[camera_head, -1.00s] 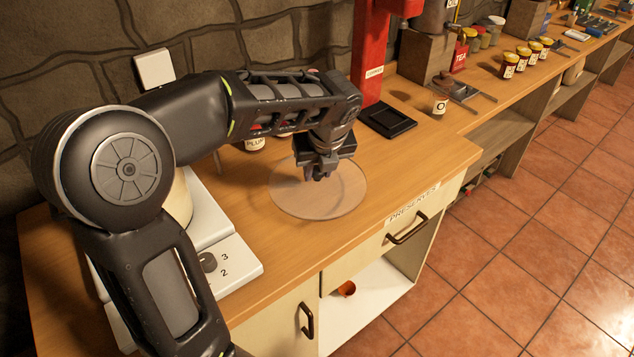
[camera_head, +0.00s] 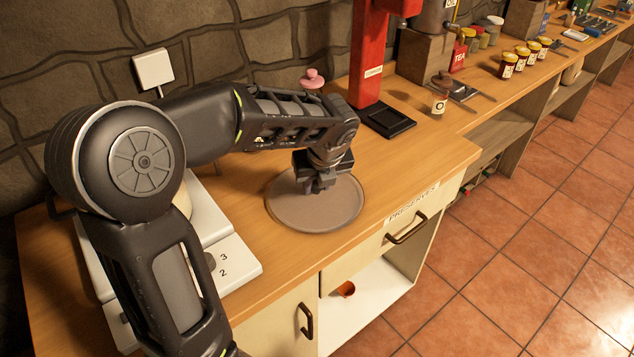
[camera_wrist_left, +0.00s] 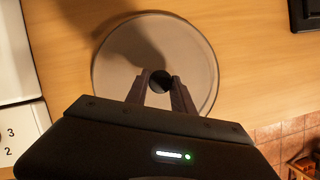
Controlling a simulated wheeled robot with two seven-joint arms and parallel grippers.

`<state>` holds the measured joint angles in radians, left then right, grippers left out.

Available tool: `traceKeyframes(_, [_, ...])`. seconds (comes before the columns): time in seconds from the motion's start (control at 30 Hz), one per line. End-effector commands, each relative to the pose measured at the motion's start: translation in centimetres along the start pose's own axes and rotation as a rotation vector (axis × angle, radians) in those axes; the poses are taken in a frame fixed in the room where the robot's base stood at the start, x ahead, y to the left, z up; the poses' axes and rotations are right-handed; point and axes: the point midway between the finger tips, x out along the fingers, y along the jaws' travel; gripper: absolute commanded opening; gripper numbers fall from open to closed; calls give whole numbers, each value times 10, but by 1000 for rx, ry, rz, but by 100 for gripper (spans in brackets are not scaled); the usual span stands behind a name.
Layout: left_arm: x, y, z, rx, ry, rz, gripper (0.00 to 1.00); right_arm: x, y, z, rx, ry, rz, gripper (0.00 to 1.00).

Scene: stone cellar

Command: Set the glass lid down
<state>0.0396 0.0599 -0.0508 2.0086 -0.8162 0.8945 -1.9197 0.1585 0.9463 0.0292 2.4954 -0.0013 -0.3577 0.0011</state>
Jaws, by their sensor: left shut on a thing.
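The glass lid (camera_head: 335,213) is a round, brownish see-through disc with a thin rim, lying flat at the wooden counter's surface in the head view. In the left wrist view the lid (camera_wrist_left: 115,70) fills the upper middle, with a shadow across it. My left gripper (camera_head: 318,189) points down over the lid's middle. Its fingers (camera_wrist_left: 160,88) are shut on the lid's dark round knob (camera_wrist_left: 160,80), which they partly hide. Whether the lid's rim fully touches the counter is hard to tell. My right gripper is out of view.
A white hob (camera_head: 235,267) stands left of the lid, partly behind my left arm. A dark square tray (camera_head: 388,121) and red stand (camera_head: 370,60) are behind right. The counter's front edge and drawer labelled PRESERVES (camera_head: 405,222) are near. Bare wood surrounds the lid.

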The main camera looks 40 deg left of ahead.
Motion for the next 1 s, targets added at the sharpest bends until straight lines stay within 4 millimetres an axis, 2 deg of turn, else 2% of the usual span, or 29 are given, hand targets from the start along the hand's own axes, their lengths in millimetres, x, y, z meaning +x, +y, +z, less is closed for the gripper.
traceKeyframes(0.03, [2,0,0,0,-1,-1,0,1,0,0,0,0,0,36])
traceKeyframes(0.07, [2,0,-1,0,0,0,31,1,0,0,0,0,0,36])
traceKeyframes(0.3, [2,0,-1,0,0,0,50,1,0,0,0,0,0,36])
traceKeyframes(0.57, [1,0,0,0,0,0,51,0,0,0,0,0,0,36])
traceKeyframes(0.7, [-6,0,1,0,-1,-2,51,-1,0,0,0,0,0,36])
traceKeyframes(0.87, [-27,-1,1,-1,-2,-4,51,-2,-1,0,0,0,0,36])
traceKeyframes(1.0, [-55,-1,2,-1,-3,-5,51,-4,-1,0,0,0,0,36])
